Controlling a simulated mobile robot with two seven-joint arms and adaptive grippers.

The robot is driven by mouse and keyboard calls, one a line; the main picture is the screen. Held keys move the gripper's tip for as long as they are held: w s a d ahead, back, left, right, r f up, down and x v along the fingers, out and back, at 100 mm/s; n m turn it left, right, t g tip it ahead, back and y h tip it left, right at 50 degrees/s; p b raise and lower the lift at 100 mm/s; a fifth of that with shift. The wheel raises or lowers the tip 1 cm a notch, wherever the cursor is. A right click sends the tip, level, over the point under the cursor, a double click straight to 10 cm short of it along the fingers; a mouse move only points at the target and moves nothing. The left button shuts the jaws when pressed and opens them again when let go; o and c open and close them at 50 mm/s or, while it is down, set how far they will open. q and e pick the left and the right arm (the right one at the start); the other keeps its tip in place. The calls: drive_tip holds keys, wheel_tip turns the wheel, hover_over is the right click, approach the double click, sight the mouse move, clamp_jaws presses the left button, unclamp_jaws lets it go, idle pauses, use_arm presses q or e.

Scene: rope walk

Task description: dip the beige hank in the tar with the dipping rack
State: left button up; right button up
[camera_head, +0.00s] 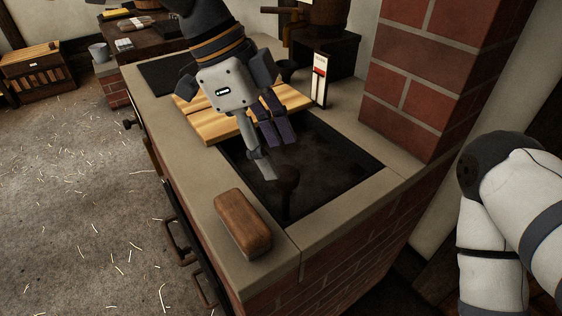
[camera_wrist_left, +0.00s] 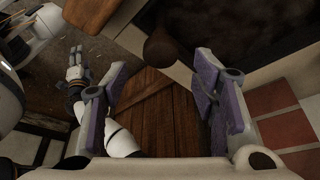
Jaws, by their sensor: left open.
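My left gripper (camera_head: 271,157) is open above the dark tar vat (camera_head: 335,165), fingers pointing down. In the left wrist view its purple-padded fingers (camera_wrist_left: 162,75) stand apart with nothing between them. A dark, round-ended handle (camera_head: 287,178), perhaps of the dipping rack, rises from the tar just below the fingers; its brown knob (camera_wrist_left: 160,50) shows beyond the fingertips in the wrist view. I cannot make out the beige hank or the rest of the rack. My right gripper (camera_wrist_left: 76,65) shows small in the left wrist view, its opening unclear.
A brown wooden block (camera_head: 242,222) lies on the vat's front ledge. Slatted boards (camera_head: 215,122) cover the vat's far end. A small sign with a red mark (camera_head: 320,80) stands behind. A brick pillar (camera_head: 415,75) rises at the right. The floor at left is open.

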sight(286, 173)
use_arm(q)
drive_tip(key=x, duration=0.4)
drive_tip(key=shift+f, duration=0.1)
